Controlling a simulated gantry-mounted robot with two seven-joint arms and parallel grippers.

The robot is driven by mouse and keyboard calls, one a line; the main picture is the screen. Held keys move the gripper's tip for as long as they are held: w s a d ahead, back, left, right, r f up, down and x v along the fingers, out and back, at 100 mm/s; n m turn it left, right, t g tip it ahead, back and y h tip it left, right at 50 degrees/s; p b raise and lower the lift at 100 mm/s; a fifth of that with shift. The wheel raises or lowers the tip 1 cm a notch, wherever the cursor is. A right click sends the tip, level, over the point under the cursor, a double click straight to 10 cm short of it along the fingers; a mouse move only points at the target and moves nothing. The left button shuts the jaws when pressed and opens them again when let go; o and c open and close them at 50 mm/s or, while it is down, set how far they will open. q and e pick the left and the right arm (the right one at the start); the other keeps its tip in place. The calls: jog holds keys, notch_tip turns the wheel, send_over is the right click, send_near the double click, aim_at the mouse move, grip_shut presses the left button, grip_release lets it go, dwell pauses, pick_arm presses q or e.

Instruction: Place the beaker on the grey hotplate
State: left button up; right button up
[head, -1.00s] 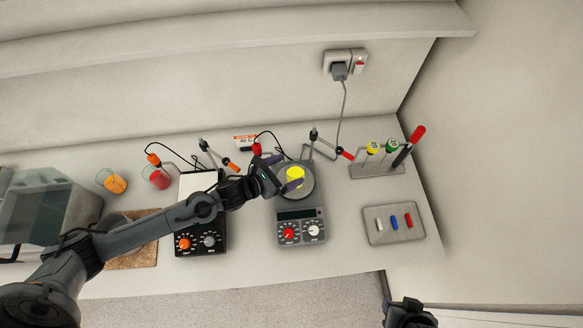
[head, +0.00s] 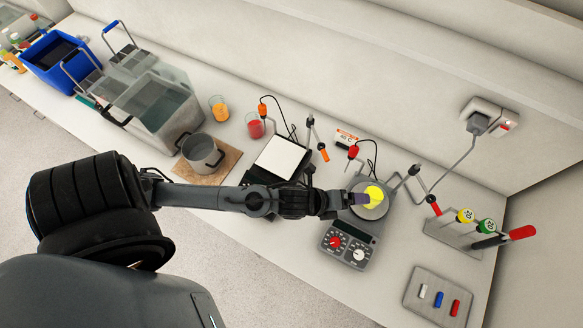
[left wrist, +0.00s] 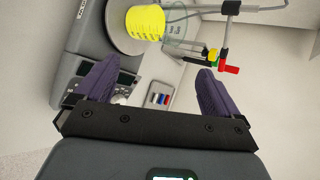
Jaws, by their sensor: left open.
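A glass beaker with yellow content (head: 374,195) stands on the round top plate of the grey hotplate (head: 349,246). In the left wrist view the yellow beaker (left wrist: 145,22) is beyond the fingertips, with the plate (left wrist: 113,32) under it. My left gripper (head: 362,199) is just left of the beaker in the head view. Its two purple fingers (left wrist: 157,70) are spread wide, with nothing between them. The beaker seems clear of the fingers in the wrist view. My right gripper is out of view.
A white-topped hotplate (head: 279,157) lies under my left arm. Beakers with red (head: 255,126) and orange (head: 219,109) content stand behind. A pot (head: 202,152) sits on a board. A stand arm (head: 416,185) and test-tube rack (head: 452,240) are right of the grey hotplate.

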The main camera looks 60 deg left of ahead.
pick_arm(q)
jog(key=s+a+n+g+y, duration=0.1)
jog(key=s+a+n+g, duration=0.1)
jog(key=s+n, duration=0.5)
jog(key=s+a+n+g+y, duration=0.1)
jog(key=s+n+g, duration=0.3)
jog(key=s+n, duration=0.4)
jog(key=a+n, duration=0.1)
jog(key=n, duration=0.6)
jog(key=shift+a+n+g+y, duration=0.3)
jog(key=shift+a+g+y, duration=0.1)
jog(key=shift+r, duration=0.1)
notch_tip(320, 180, up, 7)
jog(key=p, duration=0.6)
jog(key=shift+p, duration=0.3)
